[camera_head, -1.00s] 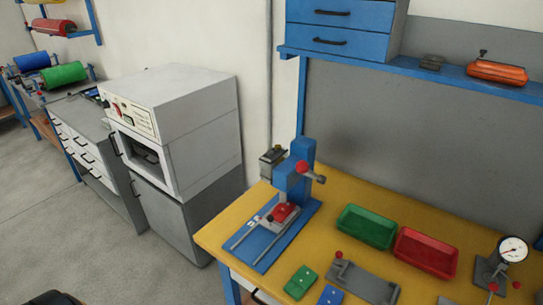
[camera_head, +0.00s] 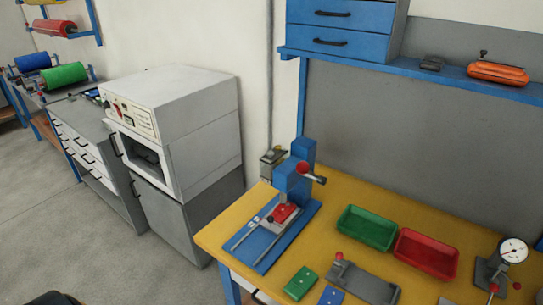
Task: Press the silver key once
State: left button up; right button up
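No part that I can clearly tell as a silver key shows; the controls in view are too small to make out. A white oven-like machine (camera_head: 185,150) stands on a grey cabinet at left centre. Its sloped control panel (camera_head: 135,118) carries a red control and other small marks. A blue press (camera_head: 291,182) with a red-knobbed lever stands on the yellow bench, with a red part (camera_head: 284,212) on its slide. Neither of my grippers is in view.
The yellow bench (camera_head: 345,190) holds a green tray (camera_head: 367,228), a red tray (camera_head: 427,254), a grey fixture (camera_head: 362,283), a green block (camera_head: 300,283) and a dial gauge (camera_head: 512,250). A grey drawer bench (camera_head: 90,150) stands far left. The grey floor (camera_head: 80,250) before the cabinet is clear.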

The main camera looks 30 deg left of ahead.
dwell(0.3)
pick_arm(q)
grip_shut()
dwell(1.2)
